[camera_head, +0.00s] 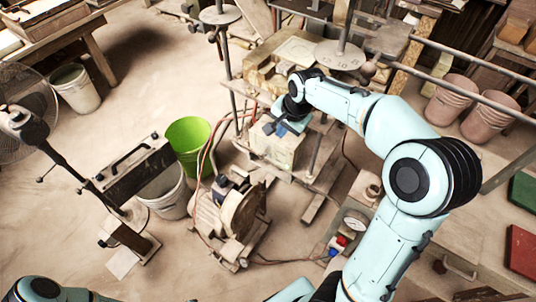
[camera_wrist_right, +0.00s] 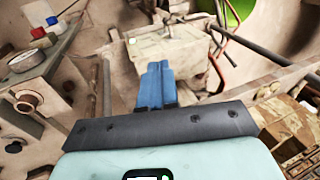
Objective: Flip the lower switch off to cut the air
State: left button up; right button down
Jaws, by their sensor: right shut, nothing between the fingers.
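My right gripper (camera_head: 281,130) reaches down to a pale box (camera_head: 272,150) on the press frame, with its fingers at the box's top edge. In the right wrist view its blue fingers (camera_wrist_right: 154,84) are together, with nothing between them, and point at the same pale box (camera_wrist_right: 178,52). I cannot tell whether the fingertips touch the box. The lower switch cannot be made out in either view; the fingers cover part of the box. My left gripper is out of view.
The tile press (camera_head: 292,52) stands behind the box. A green bucket (camera_head: 188,134) stands to the left.

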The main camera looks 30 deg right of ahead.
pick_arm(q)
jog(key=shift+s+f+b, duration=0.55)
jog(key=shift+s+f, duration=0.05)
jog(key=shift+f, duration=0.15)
pick_arm(e)
send_near(267, 154)
jog(key=f, duration=0.1)
jog(key=a+f, duration=0.1)
jog(key=f, duration=0.1)
jog(key=a+f, duration=0.1)
jog(key=f, duration=0.1)
jog(key=shift+f, duration=0.1)
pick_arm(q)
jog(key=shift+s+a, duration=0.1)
